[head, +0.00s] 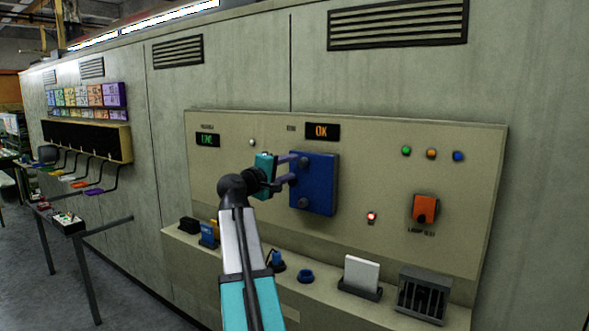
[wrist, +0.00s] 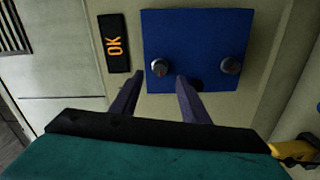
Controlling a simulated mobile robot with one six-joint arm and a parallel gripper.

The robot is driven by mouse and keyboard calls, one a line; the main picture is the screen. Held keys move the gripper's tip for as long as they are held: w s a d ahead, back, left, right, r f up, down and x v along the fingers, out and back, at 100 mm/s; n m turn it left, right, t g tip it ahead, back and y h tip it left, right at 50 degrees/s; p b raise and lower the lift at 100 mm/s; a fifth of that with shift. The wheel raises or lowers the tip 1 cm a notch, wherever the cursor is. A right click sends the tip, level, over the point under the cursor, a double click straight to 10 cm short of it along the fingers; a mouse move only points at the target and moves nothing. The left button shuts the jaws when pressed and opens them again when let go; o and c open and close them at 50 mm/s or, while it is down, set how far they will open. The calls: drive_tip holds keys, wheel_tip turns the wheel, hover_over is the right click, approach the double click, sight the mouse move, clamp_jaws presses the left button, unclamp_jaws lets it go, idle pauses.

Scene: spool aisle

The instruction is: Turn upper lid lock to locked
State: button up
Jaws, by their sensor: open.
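The blue lid (head: 322,180) is on the beige wall panel and bears two dark round lock knobs. The upper lid lock (head: 304,161) is close to my gripper (head: 291,168); the lower one (head: 302,203) is below it. In the wrist view, turned sideways, the upper lock (wrist: 159,67) lies just beyond and between the two open fingertips (wrist: 158,82). The other lock (wrist: 230,65) is to the right. I cannot tell whether the fingers touch the knob. The knob's turn angle is too small to read. A small display (head: 207,139) appears to read "UNL" in green.
An orange "OK" display (head: 322,131) is above the lid. A red lamp (head: 372,216) glows right of it, near an orange switch (head: 425,208).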

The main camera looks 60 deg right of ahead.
drive_tip(key=a+b, duration=0.1)
drive_tip(key=a, duration=0.8)
idle(0.3)
